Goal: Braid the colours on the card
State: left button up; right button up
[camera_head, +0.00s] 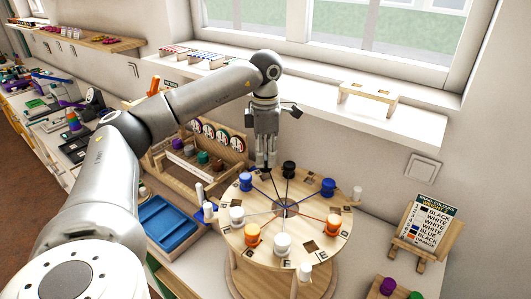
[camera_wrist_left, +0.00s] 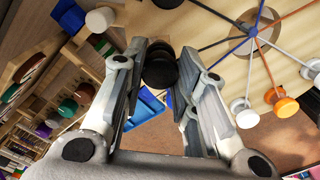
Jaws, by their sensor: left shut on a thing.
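A round wooden braiding disc (camera_head: 268,254) has threads running from its centre hole to several bobbins. Blue bobbins (camera_head: 245,181) and (camera_head: 328,187) and a black bobbin (camera_head: 289,168) are on its far half. White bobbins (camera_head: 237,215) and (camera_head: 282,243) and orange bobbins (camera_head: 252,233) and (camera_head: 333,224) are nearer. My left gripper (camera_head: 266,166) is over the disc's far left edge, beside the black bobbin. In the left wrist view it is shut on another black bobbin (camera_wrist_left: 161,68), mostly hidden in the head view. The card (camera_head: 431,225) lists colour words on an easel.
White pegs (camera_head: 304,270) stand around the disc's edge. A blue tray (camera_head: 168,222) and a wooden rack (camera_head: 195,166) are left of the disc. Purple and green pieces (camera_head: 388,286) sit in a wooden holder at lower right. The windowsill (camera_head: 385,122) is behind.

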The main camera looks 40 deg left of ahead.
pick_arm(q)
jog(key=shift+f, duration=0.45)
jog(key=shift+f, duration=0.1)
jog(key=shift+f+b, duration=0.7)
jog(key=shift+f, duration=0.15)
jog(key=o, duration=1.1)
jog(key=shift+r, duration=0.1)
notch_tip(320, 180, up, 7)
jog(key=p, duration=0.6)
